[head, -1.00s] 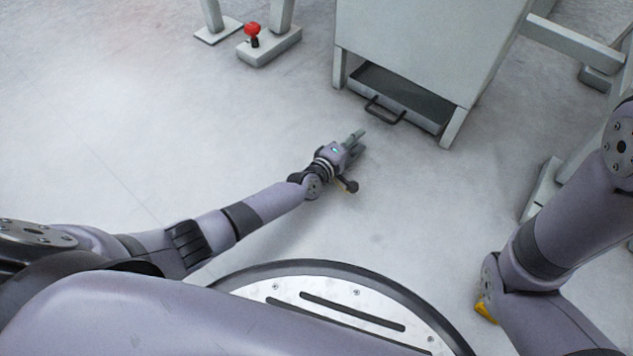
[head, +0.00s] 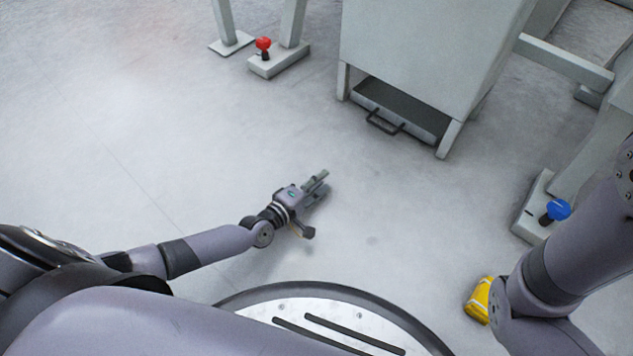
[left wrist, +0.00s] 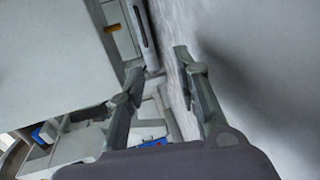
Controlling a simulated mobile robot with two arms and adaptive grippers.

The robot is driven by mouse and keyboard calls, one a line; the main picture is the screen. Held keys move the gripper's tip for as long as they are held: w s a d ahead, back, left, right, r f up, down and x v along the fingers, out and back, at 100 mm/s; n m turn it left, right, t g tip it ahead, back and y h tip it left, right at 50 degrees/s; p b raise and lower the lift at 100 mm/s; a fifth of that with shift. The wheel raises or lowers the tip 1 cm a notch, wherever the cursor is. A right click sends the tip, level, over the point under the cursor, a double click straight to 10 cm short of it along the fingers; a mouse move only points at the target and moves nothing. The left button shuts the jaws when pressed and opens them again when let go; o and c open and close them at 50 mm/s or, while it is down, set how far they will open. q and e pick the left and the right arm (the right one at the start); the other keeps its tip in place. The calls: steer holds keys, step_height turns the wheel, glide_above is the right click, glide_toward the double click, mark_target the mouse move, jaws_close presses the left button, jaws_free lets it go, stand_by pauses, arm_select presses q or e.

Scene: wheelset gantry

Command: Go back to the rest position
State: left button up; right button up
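My left gripper (head: 321,186) is in the middle of the head view, at the end of my left arm, above the bare grey floor. Its two fingers stand apart and nothing shows between them. In the left wrist view the same gripper (left wrist: 158,72) has its fingers spread with an empty gap. My right arm comes in at the right edge of the head view, but its gripper is out of sight.
A grey cabinet (head: 425,50) with a dark tray (head: 405,105) and a handle (head: 384,122) below stands beyond the gripper. A red knob (head: 263,44) and a blue knob (head: 558,210) sit on frame feet. A yellow thing (head: 478,301) is partly hidden by my right arm. Floor at left is clear.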

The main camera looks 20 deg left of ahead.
arm_select(q)
steer(key=shift+s+a+r, duration=0.15)
steer(key=shift+s+a, duration=0.05)
steer(key=shift+s, duration=0.35)
